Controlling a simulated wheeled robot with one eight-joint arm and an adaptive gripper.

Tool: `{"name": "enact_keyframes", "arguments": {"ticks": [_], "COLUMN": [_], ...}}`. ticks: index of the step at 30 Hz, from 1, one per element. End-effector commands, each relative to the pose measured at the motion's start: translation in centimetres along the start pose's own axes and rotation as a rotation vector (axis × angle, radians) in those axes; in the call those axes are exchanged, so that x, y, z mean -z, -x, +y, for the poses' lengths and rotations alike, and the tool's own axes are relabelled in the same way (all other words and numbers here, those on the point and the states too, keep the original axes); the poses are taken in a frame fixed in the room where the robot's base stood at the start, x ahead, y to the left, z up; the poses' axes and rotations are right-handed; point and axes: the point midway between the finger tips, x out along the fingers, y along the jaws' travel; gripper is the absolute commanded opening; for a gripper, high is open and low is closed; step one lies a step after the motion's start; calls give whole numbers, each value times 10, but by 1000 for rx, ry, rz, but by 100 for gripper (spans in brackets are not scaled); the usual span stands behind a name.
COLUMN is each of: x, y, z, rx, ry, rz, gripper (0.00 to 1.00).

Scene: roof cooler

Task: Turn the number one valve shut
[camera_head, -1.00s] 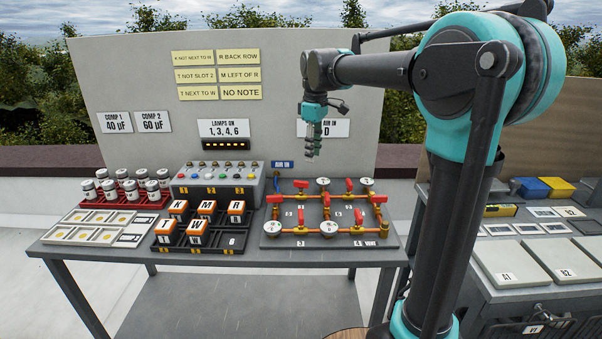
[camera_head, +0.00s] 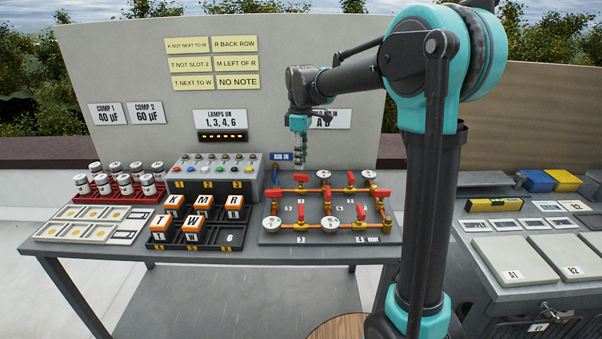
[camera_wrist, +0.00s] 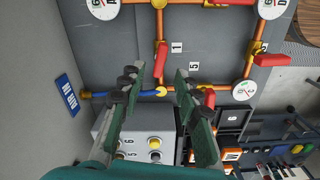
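The number one valve has a red handle (camera_head: 301,179) on the back pipe row of the grey valve board (camera_head: 265,237). In the wrist view its handle (camera_wrist: 161,58) lies roughly along the orange pipe, beside the label "1" (camera_wrist: 177,47). My gripper (camera_head: 299,166) points down just above this handle, apart from it as far as I can tell. In the wrist view my gripper (camera_wrist: 160,71) is open and empty, with a finger on either side of the handle's line. The exact height gap is hard to judge.
Other red-handled valves (camera_head: 351,179) and round gauges (camera_head: 324,175) crowd the board. A blue air inlet pipe (camera_head: 276,174) stands at its back left. The lamp box (camera_head: 215,182) and lettered blocks (camera_head: 192,222) are to the left. A wall panel (camera_head: 290,60) rises behind.

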Motion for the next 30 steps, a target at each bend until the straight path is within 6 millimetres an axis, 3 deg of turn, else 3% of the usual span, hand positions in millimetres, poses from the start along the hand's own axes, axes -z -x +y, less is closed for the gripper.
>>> {"name": "enact_keyframes", "arguments": {"ticks": [3,9,21,30], "x": [0,0,0,0], "y": [-22,-46,-53,-53], "z": [0,0,0,0], "rx": [0,0,0,0], "ry": [0,0,0,0], "rz": [0,0,0,0], "gripper": [33,33,33,0]}}
